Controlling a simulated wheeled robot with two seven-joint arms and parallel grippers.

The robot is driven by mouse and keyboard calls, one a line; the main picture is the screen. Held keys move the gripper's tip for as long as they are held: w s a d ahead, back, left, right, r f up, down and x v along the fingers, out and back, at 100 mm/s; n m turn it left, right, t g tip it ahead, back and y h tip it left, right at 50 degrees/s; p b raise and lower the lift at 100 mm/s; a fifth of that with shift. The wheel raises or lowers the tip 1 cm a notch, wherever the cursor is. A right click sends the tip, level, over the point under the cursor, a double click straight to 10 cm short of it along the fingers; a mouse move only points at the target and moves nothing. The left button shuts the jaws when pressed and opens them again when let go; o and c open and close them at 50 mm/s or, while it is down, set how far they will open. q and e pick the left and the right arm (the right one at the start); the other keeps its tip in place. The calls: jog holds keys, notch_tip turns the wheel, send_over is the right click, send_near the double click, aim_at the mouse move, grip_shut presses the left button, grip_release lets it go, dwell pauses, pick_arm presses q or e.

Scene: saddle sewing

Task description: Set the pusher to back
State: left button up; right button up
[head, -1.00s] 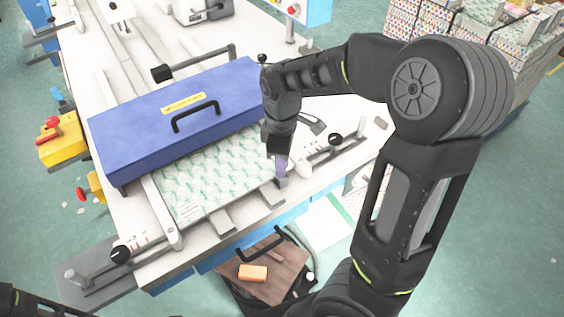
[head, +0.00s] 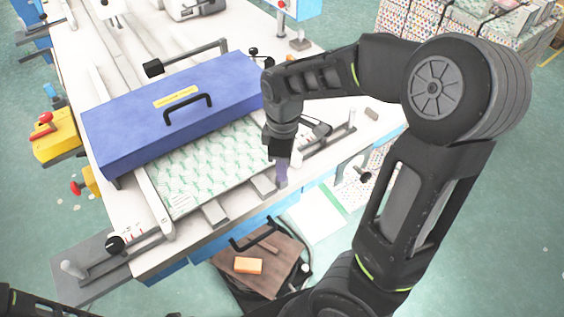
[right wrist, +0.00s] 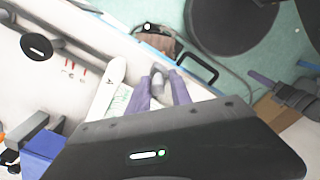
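My right gripper (head: 281,172) points down at the front edge of the white machine table, beside the patterned green-and-white sheet (head: 205,170). In the right wrist view its two purple fingers (right wrist: 160,92) are apart, with a small grey knob (right wrist: 156,78) between them. I cannot tell whether they touch it. Grey blocks stick out along the front edge, one just left of the gripper (head: 262,186) and one farther left (head: 215,213). Which part is the pusher is not clear. My left gripper is not in view; only a dark part of my left arm shows at the bottom left.
A blue cover with a black handle (head: 165,115) lies behind the sheet. A rail with a black knob (head: 115,244) is at the front left. A brown board with an orange block (head: 248,265) stands below the edge. Stacked patterned goods (head: 470,35) are at the back right.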

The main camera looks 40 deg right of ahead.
jog(key=shift+o, duration=1.4)
notch_tip(320, 180, up, 8)
jog(key=shift+f, duration=0.1)
